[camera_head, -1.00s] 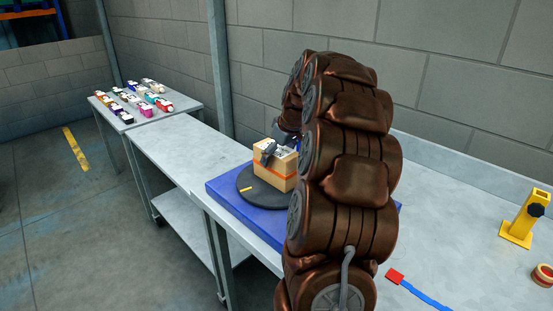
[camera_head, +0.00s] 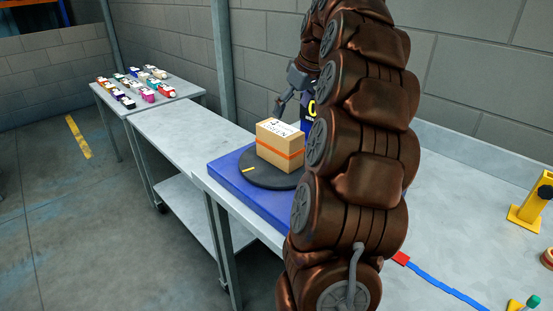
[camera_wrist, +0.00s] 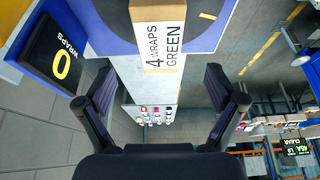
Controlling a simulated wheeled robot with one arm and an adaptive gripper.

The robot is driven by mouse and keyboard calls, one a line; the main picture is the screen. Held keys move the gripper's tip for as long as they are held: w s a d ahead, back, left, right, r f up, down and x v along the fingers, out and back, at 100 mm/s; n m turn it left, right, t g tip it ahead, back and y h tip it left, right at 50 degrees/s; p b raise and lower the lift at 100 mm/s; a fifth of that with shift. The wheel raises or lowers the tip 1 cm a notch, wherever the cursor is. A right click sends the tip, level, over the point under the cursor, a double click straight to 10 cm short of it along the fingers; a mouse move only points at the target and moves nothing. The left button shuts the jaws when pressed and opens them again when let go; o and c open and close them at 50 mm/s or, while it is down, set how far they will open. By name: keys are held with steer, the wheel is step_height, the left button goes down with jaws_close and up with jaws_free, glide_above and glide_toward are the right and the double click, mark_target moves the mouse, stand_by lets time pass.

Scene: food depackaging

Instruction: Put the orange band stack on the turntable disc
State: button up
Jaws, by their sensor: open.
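The orange band stack is a tan cardboard box (camera_head: 281,146) with an orange band around its side and a printed label on top. It sits upright on the dark round turntable disc (camera_head: 251,178), which is on a blue base (camera_head: 228,197). In the wrist view the box (camera_wrist: 158,12) shows its label, "4 WRAPS GREEN". My gripper (camera_wrist: 161,88) is open and empty, with its fingers apart from the box. In the head view my gripper (camera_head: 284,103) is raised above and behind the box, partly hidden by my arm.
A black sign reading "0 WRAPS" (camera_wrist: 60,58) stands beside the disc. A far table (camera_head: 185,91) holds several small coloured packages. A yellow stand (camera_head: 530,208) and a blue strap with a red end (camera_head: 440,291) are on the bench at right. The middle bench (camera_head: 175,145) is clear.

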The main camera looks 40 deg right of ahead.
steer(key=s+a+f+g, duration=0.1)
steer(key=a+f, duration=0.1)
steer(key=a, duration=0.6)
steer(key=s+a+f+n+g+y, duration=0.1)
steer(key=s+a+f, duration=0.15)
steer(key=a, duration=0.65)
steer(key=a+f+g, duration=0.1)
steer(key=a+f, duration=0.1)
steer(key=a, duration=0.6)
steer(key=s+a+f+g, duration=0.1)
steer(key=s+a+f, duration=0.3)
steer(key=s, duration=0.3)
steer(key=s+a+f+g, duration=0.1)
steer(key=s+a+f, duration=0.3)
steer(key=s, duration=0.3)
steer(key=s+a+f+g+h, duration=0.1)
steer(key=s+a+f, duration=0.3)
steer(key=s, duration=0.4)
steer(key=shift+a+f+m, duration=0.15)
steer(key=shift+f+m, duration=0.25)
steer(key=shift+f, duration=0.2)
